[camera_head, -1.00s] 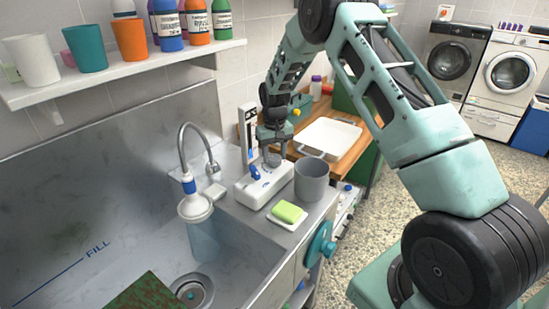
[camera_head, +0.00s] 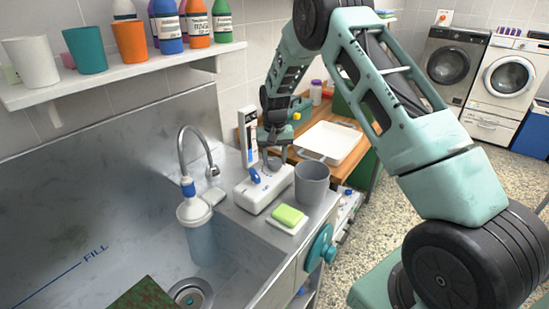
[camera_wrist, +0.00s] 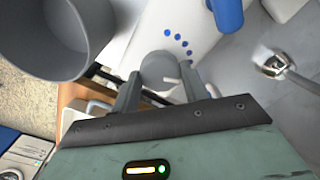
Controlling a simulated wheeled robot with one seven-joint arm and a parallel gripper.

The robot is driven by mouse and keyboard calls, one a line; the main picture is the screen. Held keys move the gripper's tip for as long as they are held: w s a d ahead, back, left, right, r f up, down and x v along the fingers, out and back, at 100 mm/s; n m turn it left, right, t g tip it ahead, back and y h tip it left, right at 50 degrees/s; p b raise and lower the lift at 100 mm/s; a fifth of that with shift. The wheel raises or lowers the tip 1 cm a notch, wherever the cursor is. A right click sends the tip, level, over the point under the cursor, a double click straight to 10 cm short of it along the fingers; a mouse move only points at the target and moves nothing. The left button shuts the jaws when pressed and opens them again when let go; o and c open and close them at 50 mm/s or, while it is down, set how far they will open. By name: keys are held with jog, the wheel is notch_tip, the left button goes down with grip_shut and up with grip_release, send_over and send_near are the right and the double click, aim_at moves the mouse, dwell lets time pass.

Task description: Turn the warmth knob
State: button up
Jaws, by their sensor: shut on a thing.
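The warmth knob (camera_wrist: 158,69) is a round grey knob with a pale pointer mark, on a white box with an arc of blue dots (camera_wrist: 178,40). In the wrist view my gripper (camera_wrist: 162,82) has one finger on each side of the knob and is shut on it. In the head view the white box (camera_head: 257,196) stands on the counter beside the sink, and my gripper (camera_head: 272,168) reaches down to its top from behind. The knob is hidden there by the fingers. A blue lever (camera_head: 255,175) sits on the same box.
A grey cup (camera_head: 312,184) stands close to the box's right, with a green sponge (camera_head: 289,215) in front. A tall white gauge (camera_head: 247,137) rises behind. The curved tap (camera_head: 185,150) and sink are left. A white tray (camera_head: 328,143) lies on the wooden top.

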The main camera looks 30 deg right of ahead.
aim_at(274, 160)
jog(key=o, duration=1)
jog(key=shift+r, duration=0.1)
notch_tip(274, 160, up, 17)
jog(key=b, duration=0.3)
jog(key=shift+r, duration=0.15)
jog(key=s+a+n+y, duration=0.1)
jog(key=s+a+n, duration=0.3)
jog(key=s+a, duration=0.7)
jog(key=s+a+n, duration=0.3)
jog(key=s+a, duration=0.4)
jog(key=a, duration=0.7)
jog(key=s+a+f+n, duration=0.1)
jog(key=s+f+n, duration=0.1)
jog(key=s, duration=0.8)
jog(key=s+a+f+n, duration=0.2)
jog(key=s+f+n, duration=0.1)
jog(key=s, duration=0.8)
jog(key=shift+s+a+f+n, duration=0.2)
jog(key=shift+a+n, duration=0.1)
jog(key=shift+n, duration=0.1)
